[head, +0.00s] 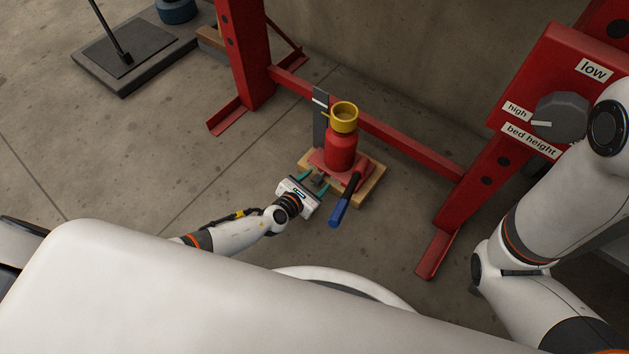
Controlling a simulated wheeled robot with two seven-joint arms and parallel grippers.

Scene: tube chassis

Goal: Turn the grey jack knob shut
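The red bottle jack (341,151) with a yellow top (344,115) stands upright on a wooden board (371,189) on the floor. A small dark grey knob (317,180) shows low on the jack's near side. My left gripper (313,183) reaches toward it from the lower left. Its teal fingers are spread apart, with the knob at or between the tips; I cannot tell if they touch it. My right arm (545,215) stands at the right, and its gripper is out of view.
A black lever with a blue grip (340,213) sticks out from the jack, just right of my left gripper. A red steel frame (385,135) runs behind the jack. A red panel (556,75) with a grey bed height dial (560,115) is at the upper right.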

